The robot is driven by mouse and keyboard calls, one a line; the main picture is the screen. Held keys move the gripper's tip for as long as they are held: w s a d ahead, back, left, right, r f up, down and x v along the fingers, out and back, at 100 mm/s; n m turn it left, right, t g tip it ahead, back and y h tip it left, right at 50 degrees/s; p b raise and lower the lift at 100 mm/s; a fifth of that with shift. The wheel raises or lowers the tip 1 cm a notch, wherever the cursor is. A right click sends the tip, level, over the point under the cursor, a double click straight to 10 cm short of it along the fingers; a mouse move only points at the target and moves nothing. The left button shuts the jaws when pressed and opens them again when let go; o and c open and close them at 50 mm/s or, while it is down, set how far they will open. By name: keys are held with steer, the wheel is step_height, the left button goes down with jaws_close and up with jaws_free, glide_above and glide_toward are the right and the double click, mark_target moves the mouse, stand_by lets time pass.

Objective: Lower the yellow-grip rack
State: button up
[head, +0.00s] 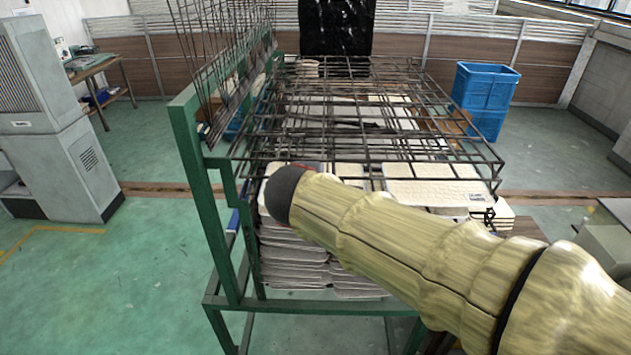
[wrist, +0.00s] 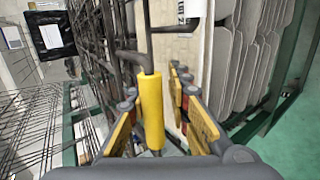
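The yellow grip (wrist: 152,112) is a bright sleeve on a dark metal rod in the wrist view. The rod runs up from it to the dark wire rack (wrist: 127,58). My gripper (wrist: 156,84) has its two fingers on either side of the grip. A gap shows between the grip and the right finger; the left finger is close to it, and I cannot tell if it touches. In the head view, horizontal wire racks (head: 350,130) extend across a green frame, and other wire racks (head: 215,45) stand upright at left. My arm hides the gripper and yellow grip there.
The green frame's post (head: 200,190) stands left of my arm. Stacked panels (head: 290,255) sit below the racks; they also show in the wrist view (wrist: 245,55). Blue crates (head: 487,88) stand at back right. The green floor (head: 130,270) is open at left.

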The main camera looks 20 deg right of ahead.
steer(key=o, duration=0.3)
steer(key=shift+r, duration=0.1)
steer(key=shift+s+a+r, duration=0.1)
steer(key=shift+s+r, duration=0.05)
steer(key=shift+r, duration=0.05)
steer(key=v, duration=1.1)
steer(key=shift+s+r, duration=0.1)
steer(key=shift+s, duration=0.15)
stand_by(0.4)
steer(key=s+f+m+g+y, duration=0.5)
steer(key=s+f+m, duration=0.5)
steer(key=s+f, duration=0.6)
steer(key=shift+s+d+f+m+b, duration=0.1)
steer(key=shift+d+f+m+b, duration=0.1)
steer(key=shift+d+m, duration=0.75)
steer(key=shift+s+d+f+m+b, duration=0.1)
steer(key=shift+d+f+m+b, duration=0.15)
steer(key=shift+d+m, duration=0.75)
